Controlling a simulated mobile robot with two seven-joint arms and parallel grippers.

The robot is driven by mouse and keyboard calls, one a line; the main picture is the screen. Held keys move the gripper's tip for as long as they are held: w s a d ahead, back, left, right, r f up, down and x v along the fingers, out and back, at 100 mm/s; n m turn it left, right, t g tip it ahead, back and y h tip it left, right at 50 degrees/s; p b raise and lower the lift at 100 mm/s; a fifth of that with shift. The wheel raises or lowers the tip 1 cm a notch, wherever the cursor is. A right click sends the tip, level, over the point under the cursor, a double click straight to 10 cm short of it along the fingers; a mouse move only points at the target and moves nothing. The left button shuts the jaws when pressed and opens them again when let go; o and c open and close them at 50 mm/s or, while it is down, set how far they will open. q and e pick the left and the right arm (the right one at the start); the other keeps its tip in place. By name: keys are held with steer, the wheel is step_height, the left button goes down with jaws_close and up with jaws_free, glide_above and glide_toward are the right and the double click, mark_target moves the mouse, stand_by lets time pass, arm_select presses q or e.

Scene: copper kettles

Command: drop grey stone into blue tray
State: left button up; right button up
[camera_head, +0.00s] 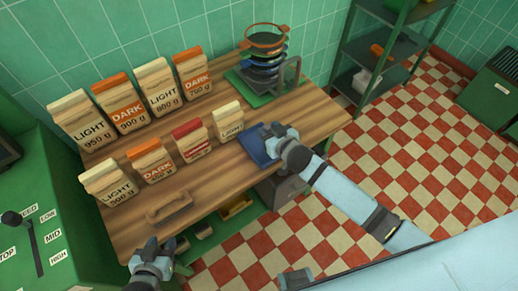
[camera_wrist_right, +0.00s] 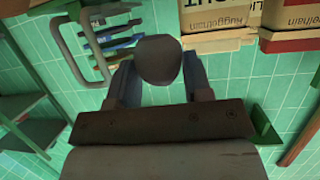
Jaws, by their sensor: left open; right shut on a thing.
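The grey stone (camera_wrist_right: 158,60) is a dark, rounded lump held between the two fingers of my right gripper (camera_wrist_right: 158,80) in the right wrist view. In the head view my right gripper (camera_head: 272,132) is over the right part of the blue tray (camera_head: 250,142), near the table's right side; I cannot make out the stone clearly there. The gripper and arm hide part of the tray. My left gripper (camera_head: 153,258) is open and empty at the front edge of the table.
The wooden table (camera_head: 215,180) carries two rows of labelled bags (camera_head: 162,85). A stack of coloured rings or pans (camera_head: 264,62) stands on a green base at the back right. A wooden handled piece (camera_head: 168,208) lies near the front. A dark shelf (camera_head: 385,50) stands right.

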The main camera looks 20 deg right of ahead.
steer(key=shift+f+b, duration=0.35)
steer(key=shift+f, duration=0.35)
steer(key=o, duration=1)
steer(key=shift+o, duration=0.2)
steer(key=shift+s+d, duration=0.1)
steer(key=shift+s, duration=0.15)
steer(key=b+v, duration=0.1)
steer(key=v, duration=1.2)
steer(key=shift+s+r, duration=0.15)
